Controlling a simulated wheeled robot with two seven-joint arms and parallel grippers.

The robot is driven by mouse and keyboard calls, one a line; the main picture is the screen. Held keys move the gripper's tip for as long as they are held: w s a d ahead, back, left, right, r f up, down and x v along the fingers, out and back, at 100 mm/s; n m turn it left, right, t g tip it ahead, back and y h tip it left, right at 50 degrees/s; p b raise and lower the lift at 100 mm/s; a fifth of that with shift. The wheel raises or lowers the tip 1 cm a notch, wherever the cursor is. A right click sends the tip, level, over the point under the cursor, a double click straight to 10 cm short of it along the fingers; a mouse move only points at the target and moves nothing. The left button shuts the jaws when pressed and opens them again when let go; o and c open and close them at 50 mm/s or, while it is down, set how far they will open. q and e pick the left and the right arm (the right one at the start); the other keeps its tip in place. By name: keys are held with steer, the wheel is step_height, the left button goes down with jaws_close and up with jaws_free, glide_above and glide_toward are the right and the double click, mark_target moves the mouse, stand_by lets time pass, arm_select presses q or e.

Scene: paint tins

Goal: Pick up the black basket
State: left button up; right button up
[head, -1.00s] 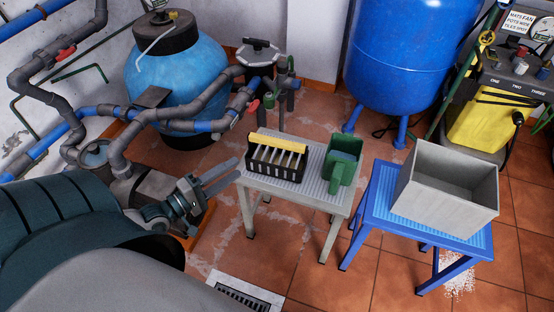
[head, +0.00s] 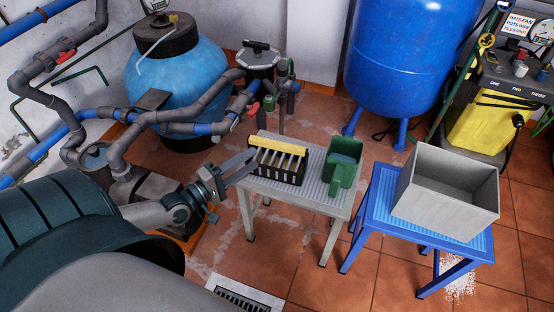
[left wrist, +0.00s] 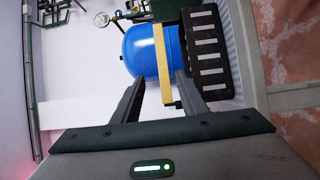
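The black basket (head: 279,172) has slots in its side and a yellow handle bar (head: 280,146) along the top. It stands on the grey table (head: 316,197), near that table's left end. My left gripper (head: 248,161) is at the left end of the basket, its fingers pointing at it. In the left wrist view my left gripper (left wrist: 161,80) is open, with the yellow bar (left wrist: 162,62) showing between its fingers. The slotted black basket (left wrist: 207,50) is right of the bar there. I cannot tell whether the fingers touch the bar. My right gripper is not in view.
A green scoop-like container (head: 344,165) stands right of the basket on the same table. A grey open box (head: 445,205) stands on a blue table (head: 375,222) to the right. Pipes and a light-blue tank (head: 180,80) are behind at the left. A drain grate (head: 243,297) lies in the floor.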

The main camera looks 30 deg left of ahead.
mark_target(274, 147)
arm_select(q)
steer(key=x, duration=0.5)
steer(key=shift+w+d, duration=0.15)
steer(key=shift+w, duration=0.3)
steer(key=shift+w, duration=0.1)
steer(key=shift+d+f+x, duration=0.1)
steer(key=shift+f+x, duration=0.05)
steer(key=shift+x, duration=1.1)
steer(key=shift+d+f+x, duration=0.1)
steer(key=shift+f+x, duration=0.05)
steer(key=shift+x, duration=1.1)
steer(key=shift+c, duration=0.3)
jaws_close()
